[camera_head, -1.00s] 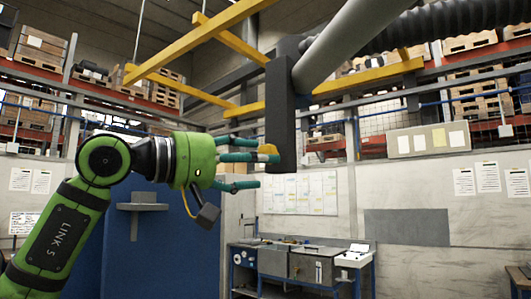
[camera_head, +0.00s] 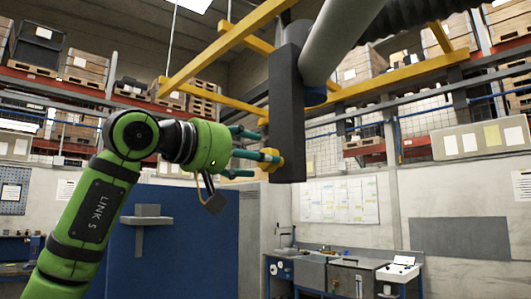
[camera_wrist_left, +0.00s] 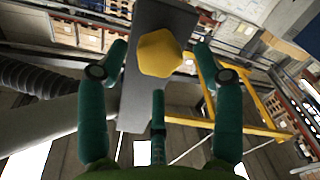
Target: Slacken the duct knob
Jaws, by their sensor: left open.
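The yellow duct knob (camera_head: 272,160) is on the left side of a dark grey upright block (camera_head: 287,110) at the end of the grey duct arm (camera_head: 340,35). My left gripper (camera_head: 266,160) comes in from the left with its teal fingers at the knob. In the left wrist view the knob (camera_wrist_left: 160,53) sits between the tips of the open fingers (camera_wrist_left: 160,60). The fingers look spread apart on either side of it, with gaps visible. Whether any finger touches the knob cannot be told. My right gripper is not in view.
Yellow beams (camera_head: 215,55) run overhead behind the arm. A blue panel (camera_head: 160,240) with a small grey shelf stands behind and below my left arm. A workbench (camera_head: 345,275) and pallet racks are farther back. The air below the block is free.

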